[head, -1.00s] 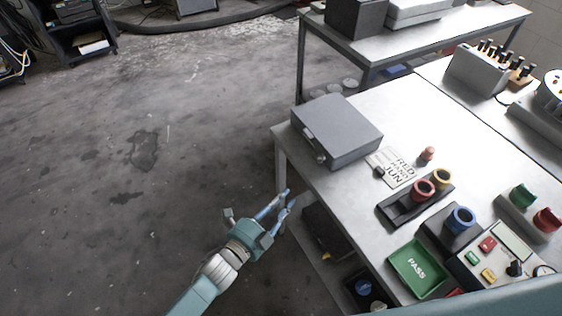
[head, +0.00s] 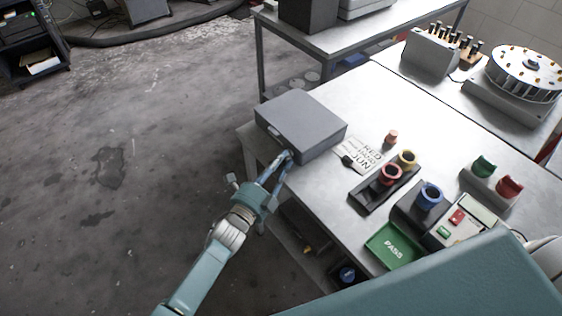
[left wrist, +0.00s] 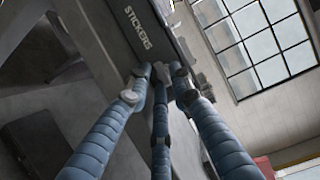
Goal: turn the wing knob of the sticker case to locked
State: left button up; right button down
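The sticker case (head: 302,122) is a grey box with its lid down, at the left edge of the metal table. In the left wrist view its dark front (left wrist: 125,30) reads STICKERS. My left gripper (head: 284,156) is at the case's front near corner. In the left wrist view its blue fingertips (left wrist: 160,74) are close together around a small grey piece, seemingly the wing knob (left wrist: 153,73). The fingers mostly hide the knob, so its angle and whether they touch it cannot be told. My right gripper is out of view.
A RED JUN card (head: 366,152), a holder with red and yellow rings (head: 390,175), a blue ring (head: 429,196) and a green PASS tray (head: 393,247) stand right of the case. Open floor lies to the left. My teal arm crosses the bottom right.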

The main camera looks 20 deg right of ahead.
pick_arm(q)
jog(key=shift+c, duration=0.3)
grip_shut()
jog(key=shift+r, duration=0.1)
